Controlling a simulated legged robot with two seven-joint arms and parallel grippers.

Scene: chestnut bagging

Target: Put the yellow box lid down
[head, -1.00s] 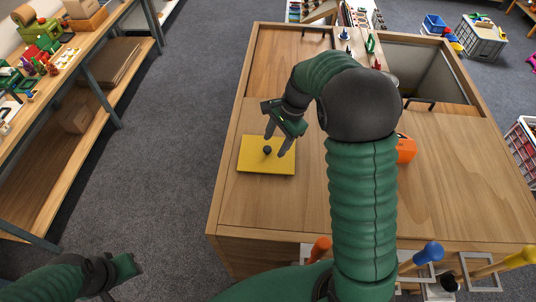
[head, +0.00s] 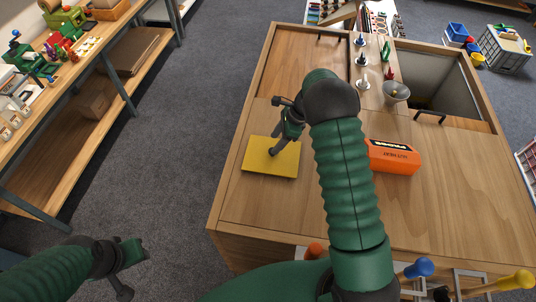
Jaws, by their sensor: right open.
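The yellow box lid (head: 258,167) is a flat square plate that appears to lie on the wooden worktop, left of my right arm. My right gripper (head: 274,151) is open over the lid, its fingers reaching down near its middle. The lid's dark knob is hidden, and I cannot tell whether the fingers touch the lid. My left gripper (head: 130,268) is at the lower left, over the floor and away from the bench. Its jaw state is unclear.
An orange box (head: 393,158) with lettering lies right of my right arm. Behind are a grey funnel (head: 396,92), small chess-like pieces (head: 362,60) and an open bin (head: 437,75) in the bench. Colored handles (head: 417,268) stick up at the front edge. The worktop's front left is clear.

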